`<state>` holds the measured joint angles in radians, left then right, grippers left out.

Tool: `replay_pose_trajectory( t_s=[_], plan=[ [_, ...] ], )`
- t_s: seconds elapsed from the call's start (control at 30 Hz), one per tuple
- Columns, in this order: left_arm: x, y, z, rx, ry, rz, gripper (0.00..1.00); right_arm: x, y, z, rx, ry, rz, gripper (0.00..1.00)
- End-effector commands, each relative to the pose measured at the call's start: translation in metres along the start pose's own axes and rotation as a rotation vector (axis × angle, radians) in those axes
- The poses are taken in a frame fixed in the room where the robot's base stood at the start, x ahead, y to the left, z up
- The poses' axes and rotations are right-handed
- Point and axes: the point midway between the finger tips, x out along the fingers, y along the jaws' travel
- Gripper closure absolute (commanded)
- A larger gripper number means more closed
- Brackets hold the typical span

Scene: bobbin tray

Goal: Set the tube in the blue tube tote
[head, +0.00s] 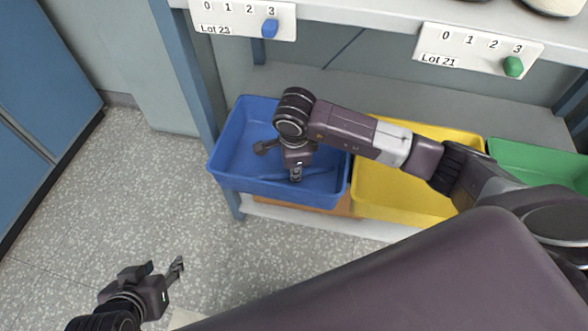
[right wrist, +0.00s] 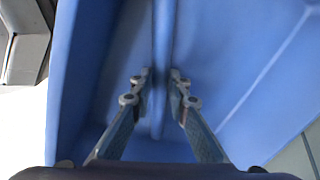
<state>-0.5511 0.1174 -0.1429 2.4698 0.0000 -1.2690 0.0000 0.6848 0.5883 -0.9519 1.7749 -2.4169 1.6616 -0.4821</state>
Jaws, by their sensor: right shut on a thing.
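The blue tube tote (head: 231,140) stands on the low shelf at the left end of a row of totes. My right gripper (head: 296,178) reaches down into it from above. In the right wrist view its two fingers (right wrist: 160,78) are closed on the blue tube (right wrist: 162,45), which runs away between the fingertips. The tube also shows faintly in the head view (head: 318,174), blue against the blue tote. Whether it touches the tote floor is hard to tell. My left gripper (head: 165,270) is open and empty over the floor at lower left.
A yellow tote (head: 385,204) stands right of the blue one, and a green tote (head: 530,156) is farther right. Above is a shelf edge with a Lot 23 card (head: 240,20) and a Lot 21 card (head: 470,52). The speckled floor at left is clear.

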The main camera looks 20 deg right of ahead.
Motion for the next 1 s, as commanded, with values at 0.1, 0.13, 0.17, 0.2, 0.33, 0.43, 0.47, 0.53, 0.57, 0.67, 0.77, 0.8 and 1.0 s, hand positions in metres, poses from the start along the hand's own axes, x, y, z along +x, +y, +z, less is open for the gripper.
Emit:
replay_pose_trajectory(
  t_s=[0.1, 0.13, 0.17, 0.2, 0.33, 0.43, 0.47, 0.53, 0.57, 0.67, 0.77, 0.8, 1.0],
  plan=[
    [-0.0002, 0.0001, 0.0, 0.0, -0.001, 0.0, 0.6, -0.0006, -0.0003, 0.0001, 0.0, 0.0, 0.0, 1.0],
    [-0.0003, 0.0, 0.0, 0.0, -0.001, 0.0, 0.6, -0.0006, -0.0002, 0.0001, 0.0, 0.0, 0.0, 1.0],
    [-0.0002, 0.0, 0.0, 0.0, -0.001, 0.0, 0.6, -0.0005, -0.0002, 0.0001, 0.0, 0.0, 0.0, 1.0],
    [0.0001, 0.0001, -0.0005, 0.0, 0.002, 0.0, 0.6, -0.0002, -0.0001, 0.0001, 0.0, 0.0, 0.0, 1.0],
    [0.0007, 0.0005, -0.0039, 0.0, 0.016, 0.001, 0.6, 0.0006, 0.0, 0.0, 0.0, 0.0, 0.0, 1.0],
    [0.0011, 0.0008, -0.0072, 0.001, 0.03, 0.001, 0.6, 0.0012, 0.0001, 0.0, 0.0, 0.0, 0.0, 1.0],
    [0.0012, 0.0009, -0.0081, 0.001, 0.033, 0.002, 0.6, 0.0013, 0.0001, 0.0, 0.0, 0.0, 0.0, 1.0],
    [0.0011, 0.0012, -0.0097, 0.001, 0.04, 0.002, 0.6, 0.0014, 0.0002, -0.0001, 0.0, 0.0, 0.0, 0.82],
    [0.001, 0.0012, -0.0098, 0.001, 0.04, 0.002, 0.6, 0.0013, 0.0002, -0.0001, 0.0, 0.0, 0.0, 0.79],
    [0.0011, 0.0013, -0.0096, 0.001, 0.039, 0.002, 0.6, 0.0013, 0.0002, -0.0001, 0.0, 0.0, 0.0, 0.68],
    [0.0011, 0.0014, -0.0095, 0.001, 0.038, 0.003, 0.6, 0.0013, 0.0002, -0.0001, 0.0, 0.0, 0.0, 0.67],
    [0.0011, 0.0014, -0.0095, 0.001, 0.038, 0.003, 0.6, 0.0013, 0.0002, -0.0002, 0.0, 0.0, 0.0, 0.67],
    [0.0006, 0.0014, -0.0091, 0.001, 0.035, 0.003, 0.6, 0.0005, 0.0001, -0.0001, 0.0, 0.0, 0.0, 0.67]
  ],
)
